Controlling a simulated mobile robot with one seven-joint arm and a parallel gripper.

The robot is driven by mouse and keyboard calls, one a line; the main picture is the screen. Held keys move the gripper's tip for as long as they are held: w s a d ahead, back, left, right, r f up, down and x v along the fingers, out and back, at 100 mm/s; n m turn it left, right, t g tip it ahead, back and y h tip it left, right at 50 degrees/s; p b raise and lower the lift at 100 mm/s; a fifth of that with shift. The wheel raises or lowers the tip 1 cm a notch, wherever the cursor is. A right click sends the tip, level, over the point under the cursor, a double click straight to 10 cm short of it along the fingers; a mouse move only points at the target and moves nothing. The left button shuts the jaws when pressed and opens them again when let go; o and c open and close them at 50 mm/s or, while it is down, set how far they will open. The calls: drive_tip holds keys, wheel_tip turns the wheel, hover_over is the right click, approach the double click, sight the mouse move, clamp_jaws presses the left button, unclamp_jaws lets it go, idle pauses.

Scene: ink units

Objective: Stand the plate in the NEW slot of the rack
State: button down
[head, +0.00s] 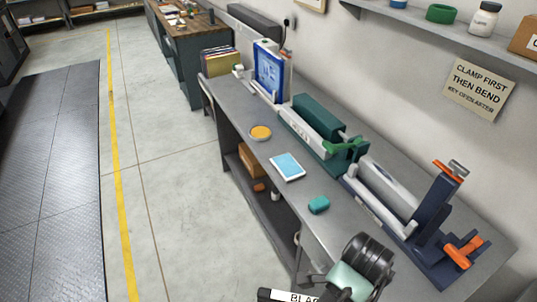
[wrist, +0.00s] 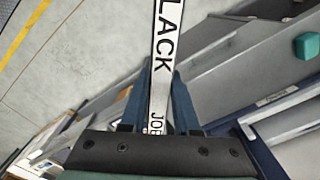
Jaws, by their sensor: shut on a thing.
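A white plate (wrist: 165,45), seen as a narrow strip edge-on and lettered "LACK" and "JOB", is held between the two blue fingers of my gripper (wrist: 160,85). In the head view the plate's end (head: 290,296), lettered "BLA", shows at the bottom edge beside my gripper (head: 318,284), off the bench's front side. The rest of the plate is hidden or out of frame. A blue-framed upright panel (head: 269,68) stands in a pale holder at the bench's far end; it may be the rack. No "NEW" mark is readable.
The grey bench (head: 245,110) carries a green clamp machine (head: 318,120), a dark blue machine with orange handles (head: 430,215), a yellow round tin (head: 260,132), a light-blue pad (head: 287,166) and a teal block (head: 318,205). The floor left of the bench is clear.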

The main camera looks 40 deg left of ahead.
drive_tip(key=s+d+f+n, duration=0.2)
drive_tip(key=s+f+n, duration=0.2)
drive_tip(key=f+n, duration=0.2)
drive_tip(key=s+d+f+n, duration=0.3)
drive_tip(key=f+n, duration=0.3)
drive_tip(key=f, duration=0.3)
drive_tip(key=shift+s+d+f, duration=0.3)
drive_tip(key=shift+s+f, duration=0.05)
drive_tip(key=shift+s, duration=0.1)
